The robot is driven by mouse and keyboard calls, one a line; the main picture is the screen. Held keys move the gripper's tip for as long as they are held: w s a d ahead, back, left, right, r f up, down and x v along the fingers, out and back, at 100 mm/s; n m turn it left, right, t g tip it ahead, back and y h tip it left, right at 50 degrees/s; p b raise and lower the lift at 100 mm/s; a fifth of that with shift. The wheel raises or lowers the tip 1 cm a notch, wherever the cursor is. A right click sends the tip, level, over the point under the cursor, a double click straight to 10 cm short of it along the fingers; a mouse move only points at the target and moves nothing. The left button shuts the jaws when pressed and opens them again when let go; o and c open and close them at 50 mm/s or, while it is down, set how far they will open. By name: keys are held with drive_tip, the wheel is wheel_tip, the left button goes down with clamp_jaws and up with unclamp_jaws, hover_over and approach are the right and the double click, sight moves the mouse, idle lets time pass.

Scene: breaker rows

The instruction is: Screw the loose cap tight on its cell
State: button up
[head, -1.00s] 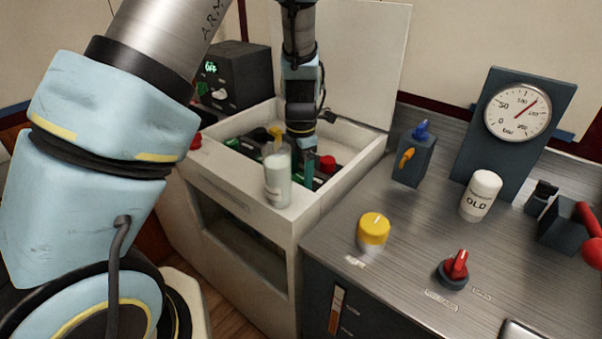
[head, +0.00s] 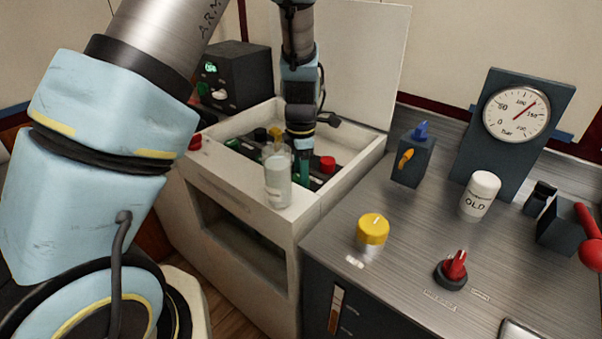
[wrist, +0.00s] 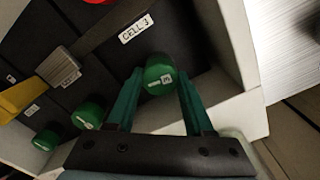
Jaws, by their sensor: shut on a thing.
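A green cap (wrist: 158,72) with a small white mark on top sits between the two teal fingers of my gripper (wrist: 160,82) in the wrist view. The fingers are shut on its sides. A label reading CELL 3 lies on the dark surface beside it. In the head view my gripper (head: 303,166) reaches down into the open white bin (head: 355,165), and the held cap is hidden there. Two other green caps, a nearer one (wrist: 88,113) and a farther one (wrist: 46,140), stand to the left in the wrist view. I cannot tell how tightly the held cap sits.
A glass jar (head: 277,182) stands on the bin's front ledge, close to my gripper. A red cap (head: 327,164) is just right of my gripper. A grey bar (wrist: 58,65) and a yellow part (wrist: 18,98) lie left. The raised lid (head: 362,60) stands behind.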

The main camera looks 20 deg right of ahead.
drive_tip(key=o, duration=1.4)
drive_tip(key=shift+c, duration=0.2)
drive_tip(key=shift+r, duration=0.1)
wheel_tip(320, 180, up, 11)
drive_tip(key=b, duration=0.2)
drive_tip(key=a+m, duration=0.1)
drive_tip(key=a, duration=0.1)
drive_tip(key=w+a+m, duration=0.1)
drive_tip(key=a, duration=0.2)
drive_tip(key=a+m, duration=0.1)
drive_tip(key=a, duration=0.2)
drive_tip(key=shift+w, duration=0.4)
drive_tip(key=a+m, duration=0.2)
drive_tip(key=a, duration=0.2)
drive_tip(key=a+m, duration=0.2)
drive_tip(key=a, duration=0.1)
drive_tip(key=shift+a, duration=0.35)
drive_tip(key=s+a+m, duration=0.3)
drive_tip(key=a+m, duration=0.2)
drive_tip(key=a, duration=0.2)
drive_tip(key=s+a+m+t, duration=0.1)
drive_tip(key=s+a+m, duration=0.2)
drive_tip(key=a+m, duration=0.2)
drive_tip(key=shift+a+m+t, duration=0.3)
drive_tip(key=shift+a, duration=0.95)
